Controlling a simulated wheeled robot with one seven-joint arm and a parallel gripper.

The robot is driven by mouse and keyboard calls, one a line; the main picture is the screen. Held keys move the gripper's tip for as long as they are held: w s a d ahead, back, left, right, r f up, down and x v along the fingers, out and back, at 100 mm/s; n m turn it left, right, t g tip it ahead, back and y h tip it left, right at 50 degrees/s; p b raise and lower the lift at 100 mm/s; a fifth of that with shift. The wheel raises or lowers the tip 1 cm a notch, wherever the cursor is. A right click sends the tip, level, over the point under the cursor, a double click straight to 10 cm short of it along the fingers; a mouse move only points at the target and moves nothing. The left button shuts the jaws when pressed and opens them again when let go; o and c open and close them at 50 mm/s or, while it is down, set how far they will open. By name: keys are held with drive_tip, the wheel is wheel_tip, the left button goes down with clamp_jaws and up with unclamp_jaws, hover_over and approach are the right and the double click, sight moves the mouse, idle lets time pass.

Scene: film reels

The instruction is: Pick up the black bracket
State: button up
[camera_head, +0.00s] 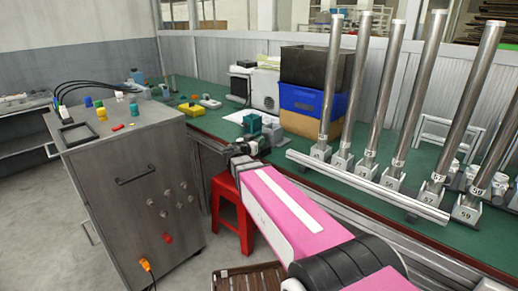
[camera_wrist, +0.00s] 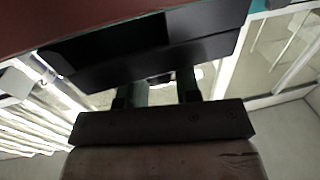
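A flat black frame-like piece (camera_head: 76,133), which may be the black bracket, lies on top of the grey metal cabinet (camera_head: 125,150) at the left of the head view. My gripper (camera_head: 245,143) is at the end of the pink arm, well to its right, close to the green table's front edge. In the wrist view the two fingers of my gripper (camera_wrist: 162,92) stand apart with light showing between them. A large dark piece (camera_wrist: 205,47) covers the area at their tips. I cannot tell what it is or whether it touches the fingers.
Tall metal tubes (camera_head: 389,95) stand in a rack on the green table (camera_head: 215,122). A blue bin (camera_head: 300,101) and a teal object (camera_head: 252,123) are behind my gripper. A red stool (camera_head: 231,212) stands below, between cabinet and table. Small coloured parts lie on the cabinet.

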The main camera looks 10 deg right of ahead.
clamp_jaws()
drive_tip(key=shift+r, duration=0.1)
